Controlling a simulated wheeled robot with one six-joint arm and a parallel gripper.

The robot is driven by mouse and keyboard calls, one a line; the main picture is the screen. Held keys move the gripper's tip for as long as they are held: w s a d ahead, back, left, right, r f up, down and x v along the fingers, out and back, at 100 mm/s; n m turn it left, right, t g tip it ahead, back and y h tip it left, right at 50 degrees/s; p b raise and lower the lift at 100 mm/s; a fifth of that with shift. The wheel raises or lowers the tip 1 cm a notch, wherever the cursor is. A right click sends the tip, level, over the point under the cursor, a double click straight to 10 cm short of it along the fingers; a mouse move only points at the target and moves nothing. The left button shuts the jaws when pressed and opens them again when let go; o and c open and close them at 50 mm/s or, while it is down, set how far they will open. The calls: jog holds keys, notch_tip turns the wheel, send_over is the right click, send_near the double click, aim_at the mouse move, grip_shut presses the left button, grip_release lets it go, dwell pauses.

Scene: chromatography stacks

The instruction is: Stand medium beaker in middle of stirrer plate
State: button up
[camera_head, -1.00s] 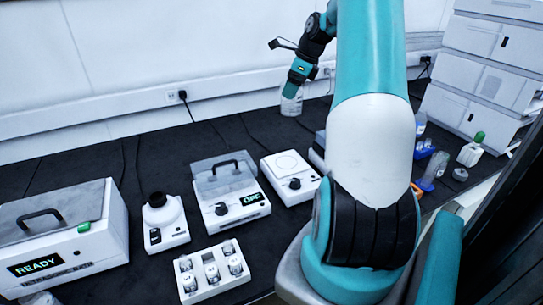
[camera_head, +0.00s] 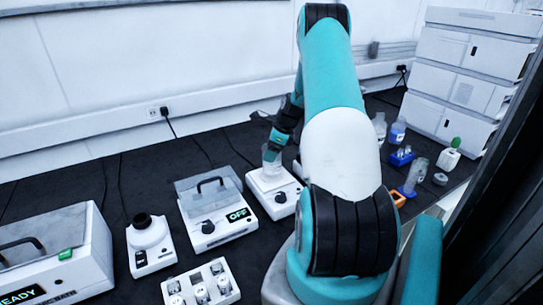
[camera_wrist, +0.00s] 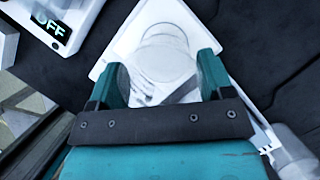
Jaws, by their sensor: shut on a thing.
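The medium beaker (camera_head: 271,154) is clear glass and upright at the white stirrer plate (camera_head: 280,205). My gripper (camera_head: 273,147) is shut on the beaker from above and behind. In the wrist view the two teal fingers of my gripper (camera_wrist: 160,78) stand on either side of the clear beaker (camera_wrist: 160,85). The white stirrer top (camera_wrist: 118,48) shows below and around it. The beaker looks near the middle of the plate. Whether its base touches the plate I cannot tell.
A lidded device reading OFF (camera_head: 222,228) stands just left of the stirrer. Further left are a small white device (camera_head: 150,248) and a READY box (camera_head: 60,260). A vial rack (camera_head: 200,290) lies in front. Bottles (camera_head: 397,132) stand to the right.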

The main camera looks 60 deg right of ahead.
jog(key=shift+f, duration=1.3)
jog(key=o, duration=1)
jog(key=shift+f, duration=0.1)
